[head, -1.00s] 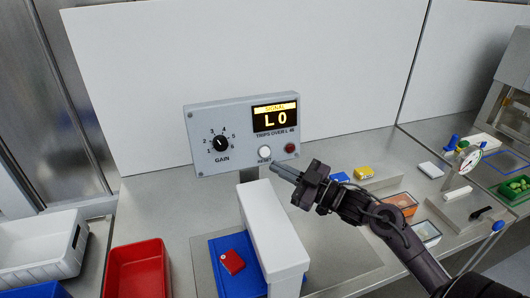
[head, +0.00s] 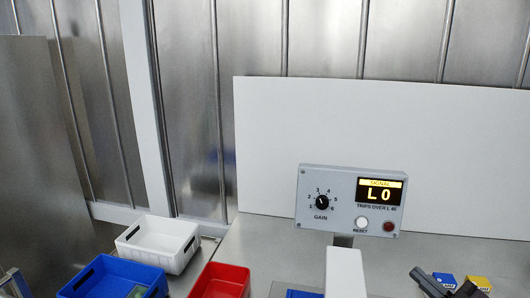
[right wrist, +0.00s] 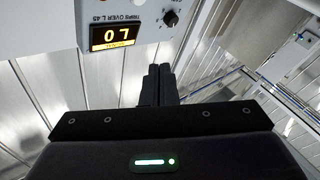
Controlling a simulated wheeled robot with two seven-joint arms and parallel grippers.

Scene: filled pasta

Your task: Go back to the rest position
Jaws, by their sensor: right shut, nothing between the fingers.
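My right gripper (head: 428,282) is at the lower right of the head view, below and to the right of the grey control box (head: 345,185), and apart from it. In the right wrist view its two dark fingers (right wrist: 158,84) are together with nothing between them. The box has a black GAIN knob (head: 322,202), a white RESET button (head: 361,223), a red lamp (head: 388,226) and a lit display (head: 380,193) reading "SIGNAL L 0". In the right wrist view the box appears upside down at the top. My left gripper is not in view.
A white post-like block (head: 345,272) stands below the box. Red (head: 222,282), blue (head: 112,277) and white (head: 157,243) bins stand at lower left. Small blue (head: 445,280) and yellow (head: 479,283) items lie near my right gripper. A white panel (head: 440,125) stands behind.

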